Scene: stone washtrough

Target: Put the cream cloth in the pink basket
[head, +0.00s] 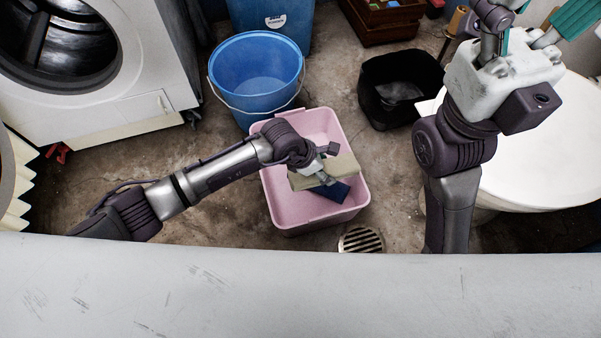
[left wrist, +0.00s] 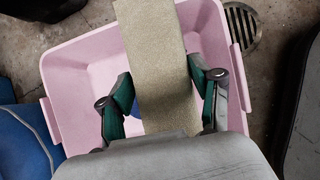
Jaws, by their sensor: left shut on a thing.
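The cream cloth (head: 343,168) is a flat beige strip held in my left gripper (head: 322,176), above the inside of the pink basket (head: 282,205). In the left wrist view the cloth (left wrist: 156,45) runs between the two fingers of the left gripper (left wrist: 166,95), with the pink basket (left wrist: 75,60) below. A dark blue thing (head: 328,192) shows under the cloth in the basket; the cloth partly hides it. My right gripper (head: 540,14) is at the top right, away from the basket, its teal fingers spread and partly cut off by the frame.
A blue bucket (head: 256,70) stands behind the basket. A black bin (head: 400,88) is to the right, and a white round tub (head: 545,165) is farther right. A washing machine (head: 85,70) is at the left. A floor drain (head: 360,240) lies just in front of the basket.

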